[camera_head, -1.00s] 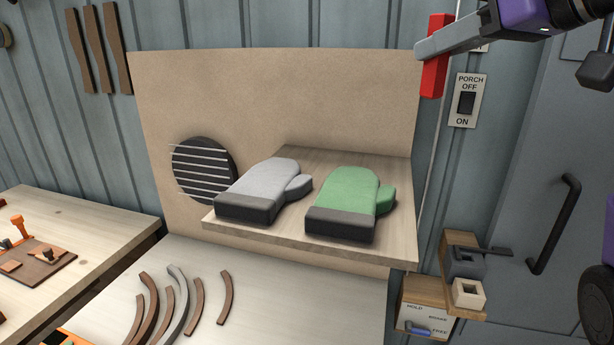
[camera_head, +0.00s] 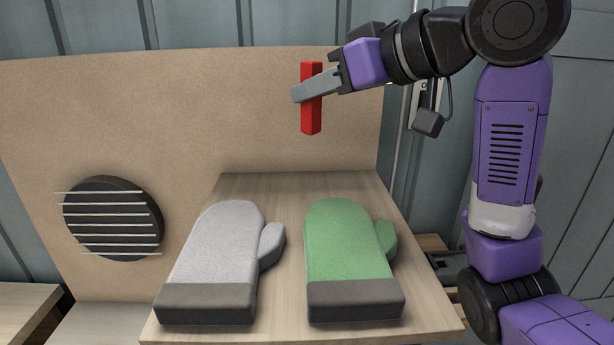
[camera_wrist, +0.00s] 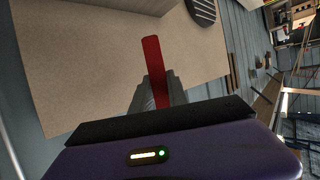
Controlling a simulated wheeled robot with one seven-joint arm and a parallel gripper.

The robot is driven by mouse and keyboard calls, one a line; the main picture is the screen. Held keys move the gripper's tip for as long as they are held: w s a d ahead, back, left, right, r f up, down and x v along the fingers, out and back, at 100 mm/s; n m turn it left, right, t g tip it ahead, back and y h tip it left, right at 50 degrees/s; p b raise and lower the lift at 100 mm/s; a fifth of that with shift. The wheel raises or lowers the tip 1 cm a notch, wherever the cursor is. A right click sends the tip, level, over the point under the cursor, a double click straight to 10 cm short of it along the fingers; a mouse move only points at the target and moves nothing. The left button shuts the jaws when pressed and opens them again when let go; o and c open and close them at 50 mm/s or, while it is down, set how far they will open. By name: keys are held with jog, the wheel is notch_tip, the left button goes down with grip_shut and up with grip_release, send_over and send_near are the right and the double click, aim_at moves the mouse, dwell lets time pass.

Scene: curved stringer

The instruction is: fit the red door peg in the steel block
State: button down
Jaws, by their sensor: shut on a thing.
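The red door peg (camera_head: 311,118) is a long bar held upright in the air, in front of the tan board. My gripper (camera_head: 311,87) is shut on it near its middle, with peg showing above and below the fingers. In the wrist view the red peg (camera_wrist: 152,58) sticks out beyond the fingers of my gripper (camera_wrist: 155,96). A grey block (camera_head: 452,262), perhaps the steel block, shows in part low on the right behind the shelf edge. My arm hides the rest, and no hole can be made out. The peg is well apart from it.
A wooden shelf (camera_head: 285,190) below the peg carries a grey mitten (camera_head: 215,250) and a green mitten (camera_head: 345,245). A round dark vent (camera_head: 113,218) with pale bars is on the tan board (camera_head: 200,110) at left. The air around the peg is clear.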

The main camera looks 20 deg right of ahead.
notch_tip(320, 180, down, 14)
jog(key=shift+s+r+p, duration=0.1)
jog(key=shift+p, duration=0.2)
dwell(0.3)
jog(key=c, duration=1.3)
grip_release()
